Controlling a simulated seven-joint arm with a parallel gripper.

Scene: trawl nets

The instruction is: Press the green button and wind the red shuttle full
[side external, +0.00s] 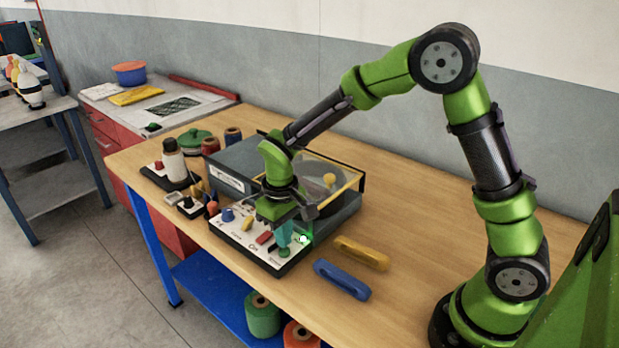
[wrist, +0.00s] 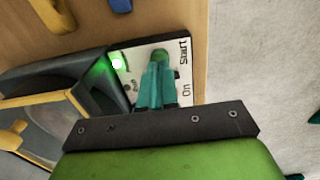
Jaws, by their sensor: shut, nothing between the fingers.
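My gripper (side external: 284,243) points down over the front right of the white control panel (side external: 238,235). Its teal fingers are shut with nothing between them. The green button (side external: 284,253) is right under the fingertips. In the wrist view the fingertips (wrist: 160,62) overlap the green button (wrist: 163,54) beside the word "Start"; I cannot tell whether they touch or press it. A green lamp (side external: 305,239) glows at the panel's right end, and it also shows in the wrist view (wrist: 116,63). The winding machine (side external: 233,165) has a yellow-framed clear cover. I cannot make out a red shuttle.
A yellow shuttle (side external: 361,252) and a blue shuttle (side external: 342,279) lie on the wooden table right of the panel. A red switch (side external: 264,238) and a blue knob (side external: 228,215) sit on the panel. Spools and a bottle (side external: 174,160) stand left of the machine. The right tabletop is clear.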

